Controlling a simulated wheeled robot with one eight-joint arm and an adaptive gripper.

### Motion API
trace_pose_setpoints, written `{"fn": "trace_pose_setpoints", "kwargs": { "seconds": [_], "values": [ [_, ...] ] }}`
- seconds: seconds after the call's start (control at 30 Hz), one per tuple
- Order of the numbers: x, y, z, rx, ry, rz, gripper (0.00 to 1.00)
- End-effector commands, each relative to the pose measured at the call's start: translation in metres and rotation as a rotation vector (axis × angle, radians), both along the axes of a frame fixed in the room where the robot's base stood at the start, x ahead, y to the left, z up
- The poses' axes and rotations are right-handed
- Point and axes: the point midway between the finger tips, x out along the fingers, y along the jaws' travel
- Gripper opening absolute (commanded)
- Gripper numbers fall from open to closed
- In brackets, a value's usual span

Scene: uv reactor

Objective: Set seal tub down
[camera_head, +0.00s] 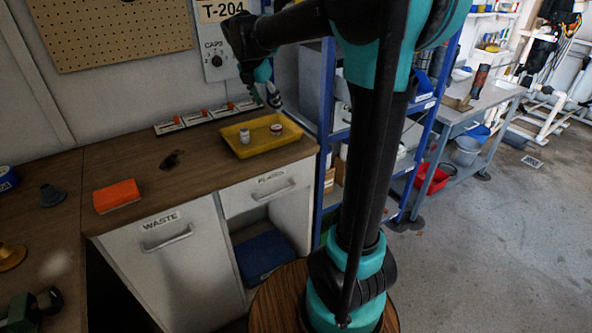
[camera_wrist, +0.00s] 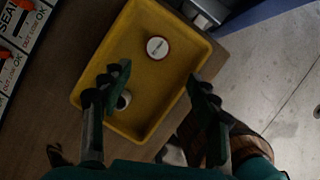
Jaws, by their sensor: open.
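A yellow tray (camera_head: 256,147) sits on the brown counter and fills the middle of the wrist view (camera_wrist: 148,18). In it stands a small white tub with a red rim (camera_head: 276,129), seen from above in the wrist view (camera_wrist: 157,48). A second small white container (camera_head: 244,135) stands to its left in the head view. In the wrist view this container (camera_wrist: 125,99) is partly hidden by my left finger. I cannot read which one is the seal tub. My gripper (camera_wrist: 156,78) is open and empty above the tray; in the head view (camera_head: 265,97) it hangs over the tray's back edge.
A row of labelled stations (camera_head: 206,117) lies behind the tray. An orange block (camera_head: 117,196) and a dark hole (camera_head: 172,160) are to the left, with bare counter between. A blue shelf (camera_head: 325,110) stands close on the right. The T-204 panel (camera_head: 218,45) is behind.

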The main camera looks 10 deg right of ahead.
Motion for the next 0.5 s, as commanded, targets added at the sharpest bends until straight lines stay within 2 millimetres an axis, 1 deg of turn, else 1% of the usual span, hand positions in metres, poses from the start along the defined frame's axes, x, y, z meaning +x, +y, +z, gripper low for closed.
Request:
{"fn": "trace_pose_setpoints", "kwargs": {
  "seconds": [0.07, 0.17, 0.3, 0.47, 0.5],
  "values": [
    [-0.014, -0.009, -0.013, 0.048, -0.029, -0.111, 0.60],
    [-0.040, -0.022, -0.038, 0.146, -0.089, -0.336, 0.60],
    [-0.084, -0.039, -0.077, 0.306, -0.174, -0.705, 0.60],
    [-0.134, -0.053, -0.120, 0.475, -0.250, -1.111, 0.60],
    [-0.148, -0.056, -0.130, 0.517, -0.266, -1.214, 0.60]
  ]
}}
